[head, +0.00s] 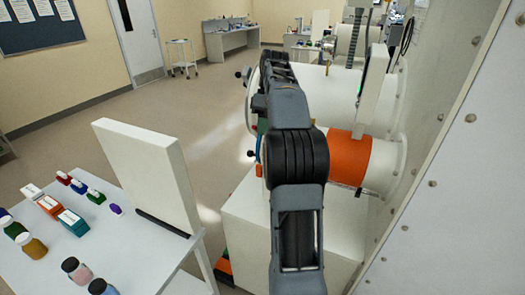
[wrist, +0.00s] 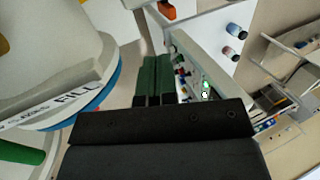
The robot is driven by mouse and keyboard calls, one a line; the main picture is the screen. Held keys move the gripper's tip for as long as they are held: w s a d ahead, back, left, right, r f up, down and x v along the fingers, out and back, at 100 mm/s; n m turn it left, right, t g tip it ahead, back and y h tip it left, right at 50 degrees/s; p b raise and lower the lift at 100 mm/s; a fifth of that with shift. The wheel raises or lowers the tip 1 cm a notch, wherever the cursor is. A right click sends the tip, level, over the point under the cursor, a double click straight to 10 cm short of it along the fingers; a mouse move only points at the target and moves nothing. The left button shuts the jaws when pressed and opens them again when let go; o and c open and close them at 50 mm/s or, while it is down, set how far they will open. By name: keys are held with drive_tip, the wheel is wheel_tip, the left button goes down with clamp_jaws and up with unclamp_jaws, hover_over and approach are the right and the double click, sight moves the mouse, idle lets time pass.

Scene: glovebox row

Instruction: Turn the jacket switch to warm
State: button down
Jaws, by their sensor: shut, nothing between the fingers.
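My gripper shows in the wrist view (wrist: 156,66) as two green fingers side by side, closed together with nothing seen between them. In the head view my arm covers most of it. I cannot pick out the jacket switch for sure. Beyond the fingers in the wrist view, a pale upright panel (wrist: 192,50) carries small coloured parts and a green-lit spot (wrist: 206,89); they are too small to read. The fingers look apart from it.
A white drum with an orange band (head: 347,160) is right of my arm. A pale rounded body labelled FILL (wrist: 76,95), with a blue ring, is close left in the wrist view. Several bottles and boxes sit on the white table (head: 150,255). The floor (head: 185,115) behind is open.

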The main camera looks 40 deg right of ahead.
sight(259, 171)
drive_tip(key=b+x, duration=0.1)
drive_tip(key=x, duration=0.8)
drive_tip(key=shift+s+d+f, duration=0.15)
drive_tip(key=shift+d+f, duration=0.05)
drive_tip(key=shift+f, duration=0.05)
drive_tip(key=shift+s+b, duration=0.1)
drive_tip(key=shift+b, duration=0.35)
